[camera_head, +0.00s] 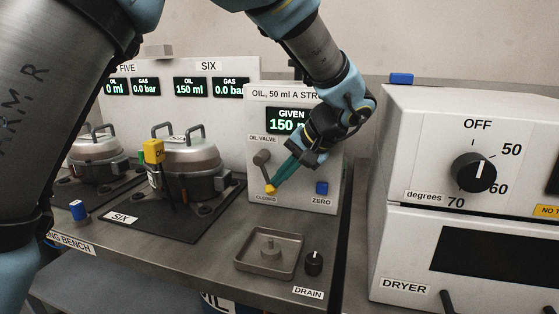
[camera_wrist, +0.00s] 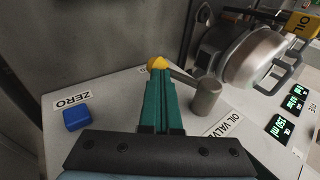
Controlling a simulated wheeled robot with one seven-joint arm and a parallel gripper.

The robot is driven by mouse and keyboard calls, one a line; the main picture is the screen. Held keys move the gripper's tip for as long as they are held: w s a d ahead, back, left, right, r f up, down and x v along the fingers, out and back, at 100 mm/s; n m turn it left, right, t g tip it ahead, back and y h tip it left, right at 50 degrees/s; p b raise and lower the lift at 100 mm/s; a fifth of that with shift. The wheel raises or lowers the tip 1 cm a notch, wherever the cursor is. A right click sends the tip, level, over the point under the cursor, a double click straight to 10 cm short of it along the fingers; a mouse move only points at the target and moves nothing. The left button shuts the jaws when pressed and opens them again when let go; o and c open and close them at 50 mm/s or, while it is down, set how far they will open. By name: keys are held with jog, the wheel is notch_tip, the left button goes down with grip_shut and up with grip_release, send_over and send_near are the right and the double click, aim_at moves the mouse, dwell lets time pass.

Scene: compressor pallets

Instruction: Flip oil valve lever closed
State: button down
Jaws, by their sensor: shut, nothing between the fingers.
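The oil valve lever has a grey hub (camera_head: 261,157) on the front of the white oil dispenser panel (camera_head: 257,112). Its yellow tip (camera_head: 270,190) points down, just above the CLOSED label (camera_head: 265,198). In the wrist view the grey hub (camera_wrist: 206,97) is right of the fingers, and the arm runs left to the yellow tip (camera_wrist: 157,63). My gripper (camera_head: 277,185) is shut and empty, its teal fingertips at the yellow tip, apparently touching it. The fingers (camera_wrist: 156,80) hide part of the tip and the panel; in the wrist view the CLOSED label is mostly hidden.
A blue ZERO button (camera_head: 321,188) is right of the lever. The display (camera_head: 288,121) reads GIVEN 150, partly covered by my arm. A drain tray (camera_head: 268,271) and black knob (camera_head: 314,262) lie below. A compressor (camera_head: 188,168) stands left, the dryer (camera_head: 399,150) right.

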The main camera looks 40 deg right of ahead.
aim_at(259, 154)
jog(key=shift+w+a+f+t+y+b, duration=0.1)
jog(key=shift+w+f+t+y+b, duration=0.1)
jog(key=shift+f+t+y+b, duration=0.4)
jog(key=shift+w+a+f+b, duration=0.2)
jog(key=shift+w+a+b, duration=0.05)
jog(key=shift+w+b, duration=0.1)
jog(key=shift+w+a+f, duration=0.1)
jog(key=shift+w+a, duration=0.05)
notch_tip(259, 154, up, 10)
jog(key=shift+r+b, duration=0.15)
jog(key=shift+b, duration=0.25)
jog(key=shift+h, duration=0.3)
